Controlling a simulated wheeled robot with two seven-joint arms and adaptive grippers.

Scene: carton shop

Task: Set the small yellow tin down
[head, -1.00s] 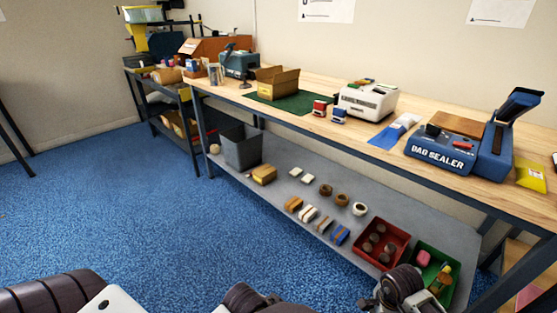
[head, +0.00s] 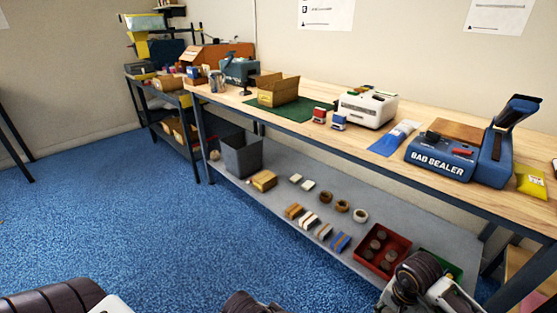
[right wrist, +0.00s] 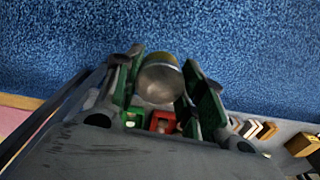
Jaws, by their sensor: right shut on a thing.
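The small yellow tin (right wrist: 160,82) shows in the right wrist view as a round tin with a dull metallic end and a yellowish side. My right gripper (right wrist: 161,60) is shut on it, with one green-padded finger on each side. Blue carpet shows beyond it. In the head view my right arm is at the lower right, in front of the shelf's right end; the tin cannot be made out there. My left gripper is not in view.
The grey lower shelf (head: 290,215) holds a red tray (head: 400,243) of dark round items and a green tray (head: 455,268), partly hidden by my arm. Tape rolls, small boxes and a grey bin (head: 242,155) stand further left. A blue sealer (head: 440,157) is on the bench (head: 350,135).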

